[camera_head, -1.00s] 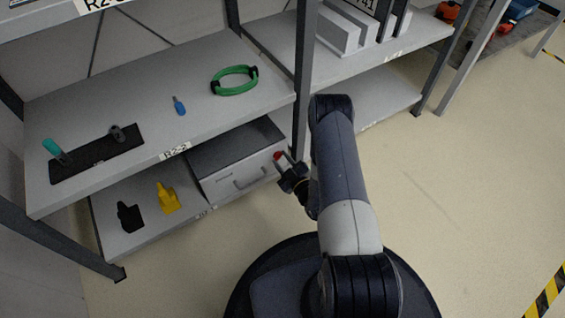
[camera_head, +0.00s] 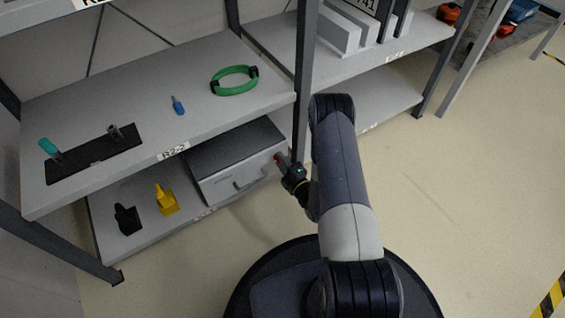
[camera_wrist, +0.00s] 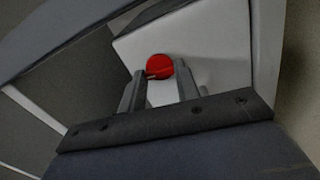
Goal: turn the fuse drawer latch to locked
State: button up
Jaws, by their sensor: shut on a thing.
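The fuse drawer is a grey box (camera_head: 232,160) with a light front and a handle, on the lower shelf in the head view. Its red latch knob (camera_head: 278,156) sits at the right end of the front. In the wrist view the red latch (camera_wrist: 159,66) is round and lies between the fingertips, against the pale drawer front (camera_wrist: 215,45). My gripper (camera_head: 284,162) is at the latch, shut on it. In the wrist view my gripper (camera_wrist: 160,80) has a finger on each side of the latch. The latch's marking is too small to read.
A shelf post (camera_head: 305,75) stands close beside the latch. The upper shelf (camera_head: 95,105) overhangs the drawer and holds a green ring (camera_head: 234,92) and a blue screwdriver-like item (camera_head: 178,106). Yellow (camera_head: 166,200) and black (camera_head: 127,218) items stand left of the drawer.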

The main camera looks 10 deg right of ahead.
jog(key=shift+n, duration=0.6)
jog(key=o, duration=1)
jog(key=shift+s, duration=0.1)
